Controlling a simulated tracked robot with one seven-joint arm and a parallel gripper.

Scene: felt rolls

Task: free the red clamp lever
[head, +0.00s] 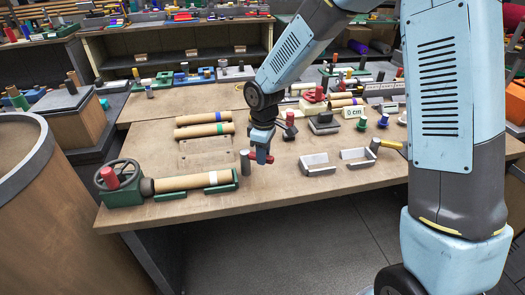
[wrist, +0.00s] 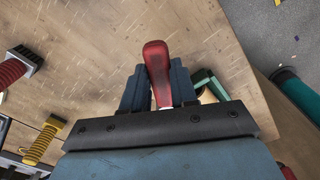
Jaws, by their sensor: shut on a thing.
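The red clamp lever (wrist: 157,62) is between the two dark fingers of my gripper (wrist: 158,88) in the wrist view. The fingers are shut on it, and its rounded red end sticks out past them. In the head view my gripper (head: 262,155) hangs over the front middle of the workbench, and a little red of the lever (head: 269,159) shows at the fingertips. The lever's lower end is hidden by my gripper, and I cannot tell whether it touches anything else.
A grey cylinder (head: 245,162) stands just left of my gripper. Further left, a tan roll (head: 185,183) lies on a green holder with a handwheel (head: 119,175). Grey brackets (head: 317,165) lie to the right. The bench (head: 290,181) is bare in front of my gripper.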

